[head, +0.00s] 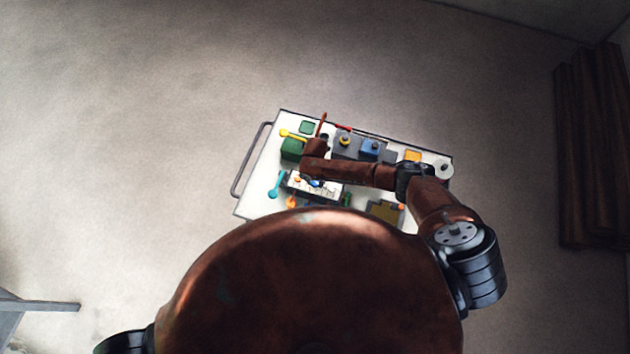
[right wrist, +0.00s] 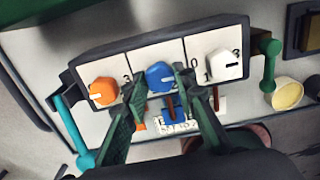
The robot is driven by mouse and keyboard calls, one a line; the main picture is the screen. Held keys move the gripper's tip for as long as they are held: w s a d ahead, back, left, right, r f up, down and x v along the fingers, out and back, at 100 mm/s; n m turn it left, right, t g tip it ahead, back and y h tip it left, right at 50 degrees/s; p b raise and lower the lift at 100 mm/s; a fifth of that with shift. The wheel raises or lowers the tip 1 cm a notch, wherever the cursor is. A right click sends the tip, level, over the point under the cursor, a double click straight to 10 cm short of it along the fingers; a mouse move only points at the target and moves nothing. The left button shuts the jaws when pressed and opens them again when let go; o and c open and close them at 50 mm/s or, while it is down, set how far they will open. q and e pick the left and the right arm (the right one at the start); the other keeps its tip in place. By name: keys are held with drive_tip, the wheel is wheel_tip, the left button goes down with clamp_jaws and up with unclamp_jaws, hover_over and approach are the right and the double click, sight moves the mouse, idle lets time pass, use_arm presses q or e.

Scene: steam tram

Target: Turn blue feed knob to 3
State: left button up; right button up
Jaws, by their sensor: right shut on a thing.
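The blue feed knob (right wrist: 160,76) is the middle of three knobs on a white panel (right wrist: 145,52) in a dark frame. My right gripper (right wrist: 161,82) has one green finger on each side of it and is shut on it. A small pale mark shows on the knob's lower left side. The fingers hide most of the digits around it, so I cannot tell its setting. In the head view the blue knob (head: 316,183) shows just below my right wrist, and the fingers are hard to make out. My left gripper is not in view.
An orange knob (right wrist: 103,92) is left of the blue one and a white knob (right wrist: 225,65) right of it. A teal lever (right wrist: 80,130) and a green lever (right wrist: 268,68) flank the panel. Blue and yellow-topped blocks stand behind on the white table (head: 262,165).

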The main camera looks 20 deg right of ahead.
sight(315, 183)
drive_tip(key=shift+a, duration=0.2)
drive_tip(key=o, duration=0.9)
drive_tip(key=shift+o, duration=1.3)
drive_tip(key=shift+d, duration=0.15)
drive_tip(key=shift+r, duration=0.1)
wheel_tip(315, 183, up, 12)
